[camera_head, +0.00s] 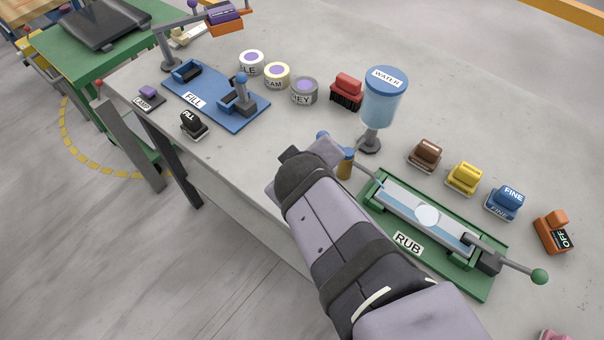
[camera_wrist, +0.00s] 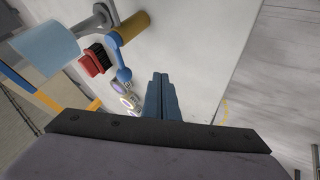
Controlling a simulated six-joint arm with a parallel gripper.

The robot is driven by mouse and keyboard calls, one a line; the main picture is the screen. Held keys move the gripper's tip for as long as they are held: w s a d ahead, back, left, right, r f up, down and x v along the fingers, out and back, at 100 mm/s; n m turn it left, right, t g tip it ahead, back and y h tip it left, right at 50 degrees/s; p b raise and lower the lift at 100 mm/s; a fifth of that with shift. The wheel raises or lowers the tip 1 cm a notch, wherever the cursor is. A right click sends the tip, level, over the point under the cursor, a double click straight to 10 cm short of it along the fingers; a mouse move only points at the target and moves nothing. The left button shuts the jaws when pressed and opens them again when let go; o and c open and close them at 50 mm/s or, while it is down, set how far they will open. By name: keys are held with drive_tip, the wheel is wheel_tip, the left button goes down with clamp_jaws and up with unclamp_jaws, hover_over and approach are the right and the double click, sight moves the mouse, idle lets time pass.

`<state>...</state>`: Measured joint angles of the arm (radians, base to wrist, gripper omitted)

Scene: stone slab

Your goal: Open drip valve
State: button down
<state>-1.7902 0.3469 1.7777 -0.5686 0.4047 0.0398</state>
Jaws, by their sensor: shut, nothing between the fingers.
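The water tank (camera_head: 383,103), light blue with a blue lid and a WATER label, stands on a grey post behind the green RUB tray. Its brass valve body (camera_head: 346,163) sits low at the front. The dark blue fingers are together and empty, apart from the lever in that picture. In the head view my wrist hides the fingers.
The green RUB tray (camera_head: 486,290) holds a plate and a round white disc, with a green-knobbed lever (camera_head: 540,277). A red brush (camera_head: 347,91), several round tins and the blue FILL board (camera_head: 247,120) lie on the left. Several coloured blocks line the right.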

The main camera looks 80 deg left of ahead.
drive_tip(key=v, duration=1)
drive_tip(key=shift+s, duration=0.2)
drive_tip(key=shift+a, duration=0.1)
drive_tip(key=w+d+f+m+t+h+p, duration=0.15)
drive_tip(key=w+d+m, duration=0.35)
drive_tip(key=w, duration=0.8)
drive_tip(key=w+d+f+m+t+h+p, duration=0.1)
drive_tip(key=w+d+f+m+h+p, duration=0.15)
drive_tip(key=w+d, duration=0.75)
drive_tip(key=w+d+f+m+h+p, duration=0.25)
drive_tip(key=w+d+m, duration=0.45)
drive_tip(key=w+d, duration=0.55)
drive_tip(key=s+d+f+m+g+p, duration=0.1)
drive_tip(key=d+m, duration=0.4)
drive_tip(key=d, duration=0.6)
drive_tip(key=s+d+f+m+g+h+p, duration=0.1)
drive_tip(key=s+d+m, duration=0.3)
drive_tip(key=d, duration=0.7)
drive_tip(key=shift+d+f+m+g, duration=0.25)
drive_tip(key=shift+f+m+g, duration=0.2)
drive_tip(key=shift+m+g, duration=0.35)
